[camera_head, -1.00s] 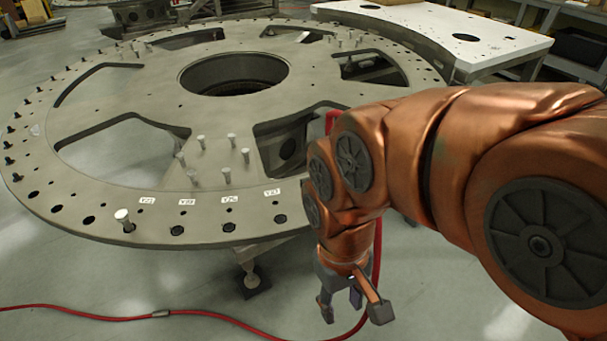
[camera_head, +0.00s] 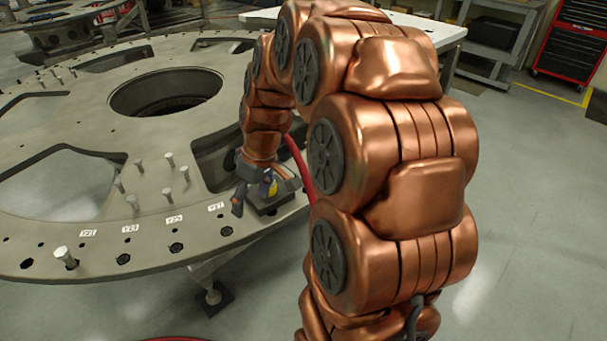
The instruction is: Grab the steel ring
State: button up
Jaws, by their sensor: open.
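A large round steel turret plate (camera_head: 95,238), ring-shaped with a big central hole, fills the left of the head view. I cannot make out a separate, smaller steel ring. My gripper (camera_head: 264,197) hangs over the plate's near right rim, fingers spread and pointing down. A small yellow patch shows between the fingers, and a dark flat patch lies below them; I cannot tell what either is. Whether the fingertips touch the plate cannot be told. My copper arm hides the right part of the plate.
Several upright pegs (camera_head: 169,160) stand on the plate left of my gripper, with a lone peg (camera_head: 64,256) at the near rim. A red hose (camera_head: 298,165) runs beside my arm. A white-topped table (camera_head: 424,28) and red tool cabinet (camera_head: 574,40) stand behind. Floor at right is clear.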

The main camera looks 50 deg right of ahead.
jog(key=w+d+f+t, duration=0.2)
jog(key=w+d, duration=0.2)
jog(key=d, duration=0.8)
jog(key=t+h+p, duration=0.1)
send_near(306, 171)
jog(key=a, duration=0.2)
jog(key=shift+s+d+p+x, duration=0.15)
jog(key=shift+p+x, duration=0.85)
jog(key=shift+x, duration=1.1)
jog(key=shift+s+d+p+x, duration=0.1)
jog(key=shift+p+x, duration=0.9)
jog(key=shift+x, duration=1.1)
jog(key=shift+f, duration=0.1)
jog(key=c, duration=1.4)
